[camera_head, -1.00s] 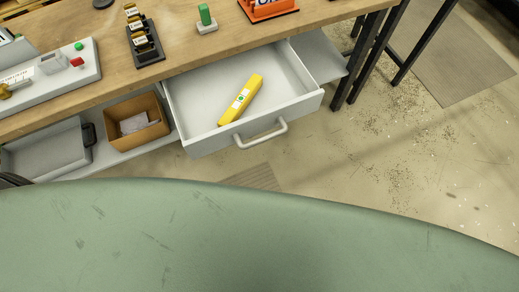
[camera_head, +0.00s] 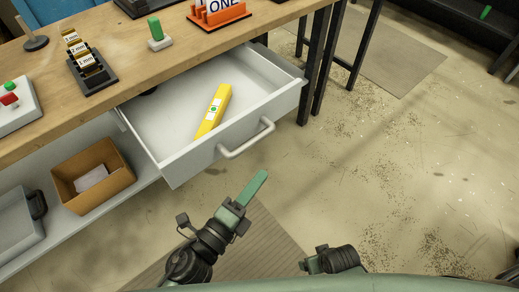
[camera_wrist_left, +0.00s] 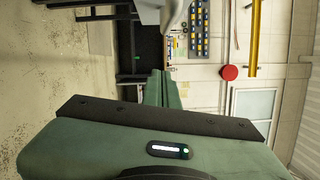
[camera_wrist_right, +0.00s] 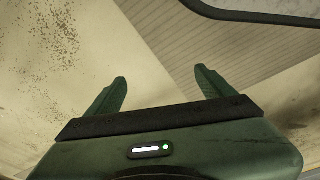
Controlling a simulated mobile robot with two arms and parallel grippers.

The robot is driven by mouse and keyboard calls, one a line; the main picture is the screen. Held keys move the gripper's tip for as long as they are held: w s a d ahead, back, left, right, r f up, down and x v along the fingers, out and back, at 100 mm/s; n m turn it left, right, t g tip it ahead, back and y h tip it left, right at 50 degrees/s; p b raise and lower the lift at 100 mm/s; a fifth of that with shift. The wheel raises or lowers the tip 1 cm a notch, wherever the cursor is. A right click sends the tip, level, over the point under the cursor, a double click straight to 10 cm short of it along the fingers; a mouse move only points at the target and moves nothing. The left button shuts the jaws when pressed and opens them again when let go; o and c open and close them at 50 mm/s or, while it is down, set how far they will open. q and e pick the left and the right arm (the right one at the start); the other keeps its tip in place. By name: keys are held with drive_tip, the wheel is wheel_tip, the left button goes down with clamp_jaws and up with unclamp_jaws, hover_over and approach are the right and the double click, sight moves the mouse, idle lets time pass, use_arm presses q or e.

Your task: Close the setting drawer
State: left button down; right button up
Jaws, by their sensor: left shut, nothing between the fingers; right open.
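The white setting drawer (camera_head: 180,162) is pulled open from under the wooden workbench. Its bar handle (camera_head: 247,138) is on the front face. A yellow tool with a white label (camera_head: 213,110) lies inside. My left gripper (camera_head: 262,176) is in front of and below the drawer front, apart from the handle, with its green fingers together and empty. The left wrist view (camera_wrist_left: 160,84) also shows these fingers closed. My right gripper (camera_head: 306,265) is farther right and lower, near the picture's bottom edge. In the right wrist view (camera_wrist_right: 160,82) its fingers are spread with only floor between them.
The workbench (camera_head: 130,50) carries a black rack of labelled pieces (camera_head: 90,68), a green-topped block (camera_head: 157,38) and an orange sign holder (camera_head: 220,20). A brown box (camera_head: 93,180) sits on the lower shelf. Black bench legs (camera_head: 315,65) stand right of the drawer. Floor in front is free.

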use_arm(q)
drive_tip(key=w+d+p, duration=0.1)
drive_tip(key=w, duration=0.7)
drive_tip(key=shift+d+r, duration=0.25)
drive_tip(key=shift+r, duration=0.2)
use_arm(e)
drive_tip(key=s+f, duration=0.3)
drive_tip(key=f, duration=0.2)
drive_tip(key=shift+s+d+f, duration=0.15)
drive_tip(key=shift+d+f, duration=0.05)
use_arm(q)
drive_tip(key=shift+a, duration=0.1)
